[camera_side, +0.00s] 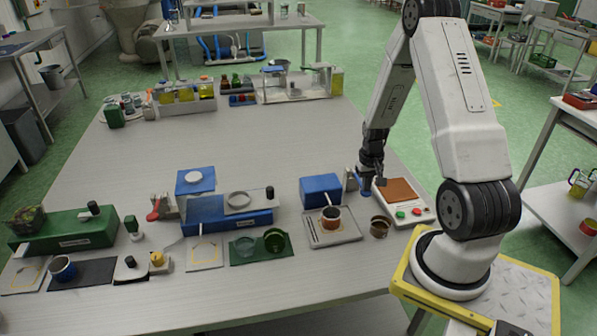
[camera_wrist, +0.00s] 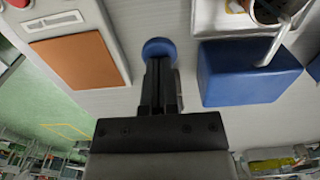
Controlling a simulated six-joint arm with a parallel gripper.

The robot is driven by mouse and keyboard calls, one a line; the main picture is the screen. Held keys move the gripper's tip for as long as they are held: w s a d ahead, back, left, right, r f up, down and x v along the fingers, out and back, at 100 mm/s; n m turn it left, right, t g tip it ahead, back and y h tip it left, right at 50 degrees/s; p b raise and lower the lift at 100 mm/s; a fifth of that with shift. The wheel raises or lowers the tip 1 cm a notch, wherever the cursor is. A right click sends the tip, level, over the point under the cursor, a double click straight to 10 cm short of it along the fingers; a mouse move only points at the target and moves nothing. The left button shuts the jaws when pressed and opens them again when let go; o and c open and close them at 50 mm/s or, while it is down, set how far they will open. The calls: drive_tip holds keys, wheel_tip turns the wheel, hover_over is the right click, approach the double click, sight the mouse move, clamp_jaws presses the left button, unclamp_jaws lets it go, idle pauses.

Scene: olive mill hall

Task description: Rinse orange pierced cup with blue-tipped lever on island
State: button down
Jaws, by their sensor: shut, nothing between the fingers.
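The orange cup (camera_side: 331,224) stands on a pale tray below the metal spout of a blue box (camera_side: 318,190). Its holes are too small to make out. In the wrist view the cup (camera_wrist: 268,12) is partly cut off at the top edge, with the bent spout over it. The lever's round blue tip (camera_wrist: 158,47) lies just beyond my fingertips, and also shows in the side view (camera_side: 366,195). My gripper (camera_wrist: 159,72) is shut and empty, pointing down at the blue tip. I cannot tell whether they touch. The lever's shaft is mostly hidden.
A white unit with an orange plate (camera_side: 399,190) and red and green buttons stands right of my gripper. A brownish metal cup (camera_side: 379,228) is in front. A longer blue station (camera_side: 228,214) with a red-tipped lever (camera_side: 153,214) stands left. The island's middle is clear.

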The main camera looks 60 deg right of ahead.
drive_tip(key=shift+f, duration=1.15)
drive_tip(key=shift+r, duration=3.1)
drive_tip(key=shift+r, duration=2.5)
